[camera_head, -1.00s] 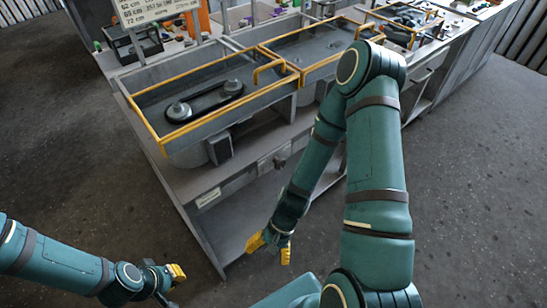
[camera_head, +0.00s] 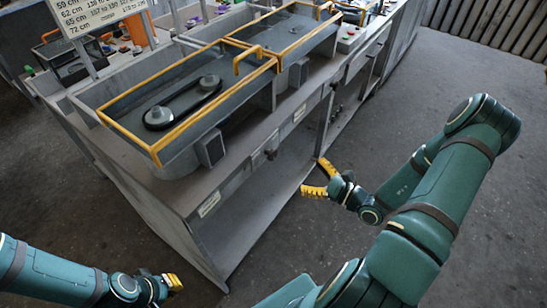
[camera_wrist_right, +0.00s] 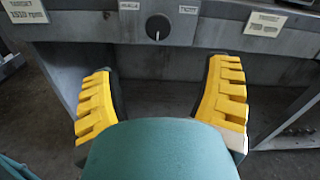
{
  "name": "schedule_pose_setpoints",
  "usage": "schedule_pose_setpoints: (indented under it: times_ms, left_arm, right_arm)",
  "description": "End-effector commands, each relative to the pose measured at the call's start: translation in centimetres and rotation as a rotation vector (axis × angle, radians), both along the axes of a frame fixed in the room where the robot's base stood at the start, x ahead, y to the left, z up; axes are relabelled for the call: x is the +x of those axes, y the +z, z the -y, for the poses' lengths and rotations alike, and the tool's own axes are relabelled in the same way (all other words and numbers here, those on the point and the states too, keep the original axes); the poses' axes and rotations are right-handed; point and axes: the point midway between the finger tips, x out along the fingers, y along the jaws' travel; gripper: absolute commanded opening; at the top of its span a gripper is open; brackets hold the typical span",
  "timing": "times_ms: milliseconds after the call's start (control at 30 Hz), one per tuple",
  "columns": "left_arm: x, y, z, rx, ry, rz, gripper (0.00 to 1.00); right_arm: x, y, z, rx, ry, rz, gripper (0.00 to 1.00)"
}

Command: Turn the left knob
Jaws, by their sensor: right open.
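The left knob (camera_wrist_right: 158,27) is a round dark dial with a light pointer mark, on the grey front panel at the top of the right wrist view. It shows small in the head view (camera_head: 271,153) on the bench front. My right gripper (camera_head: 313,177) has yellow ribbed fingers spread wide and nothing between them. In the right wrist view the gripper (camera_wrist_right: 163,75) faces the panel, with the knob between and above the fingertips, apart from them. My left gripper (camera_head: 173,283) is low at the left, away from the bench; its opening is too small to make out.
Target labels (camera_wrist_right: 267,22) flank the knob. The grey bench (camera_head: 225,180) has an open space under its front panel. Yellow-railed troughs (camera_head: 188,95) with a belt and pulleys stand on top. A sign (camera_head: 92,15) stands at the back left. Floor (camera_head: 480,240) is clear at the right.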

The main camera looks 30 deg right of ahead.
Motion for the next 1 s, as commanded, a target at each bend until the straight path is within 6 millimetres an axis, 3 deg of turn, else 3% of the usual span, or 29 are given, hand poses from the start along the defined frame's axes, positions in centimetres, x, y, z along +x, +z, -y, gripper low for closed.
schedule_pose_setpoints:
  times_ms: [167, 600, 800, 1000]
  left_arm:
    - [0.0, -0.3, 0.0, 0.0, -0.001, 0.001, 0.0]
    - [0.3, -1.5, 0.0, 0.001, 0.002, 0.007, 0.0]
    - [0.4, -1.8, -0.1, 0.001, 0.002, 0.009, 0.0]
    - [0.4, -1.9, 0.0, 0.001, 0.003, 0.01, 0.0]
  right_arm:
    - [2.1, 0.0, -1.0, 0.002, 0.007, 0.002, 0.76]
    - [9.8, -0.1, -4.3, 0.001, 0.008, 0.0, 0.76]
    - [11.9, -0.1, -5.1, 0.0, 0.007, -0.001, 0.76]
    - [12.5, 0.0, -5.3, 0.0, 0.007, -0.002, 0.76]
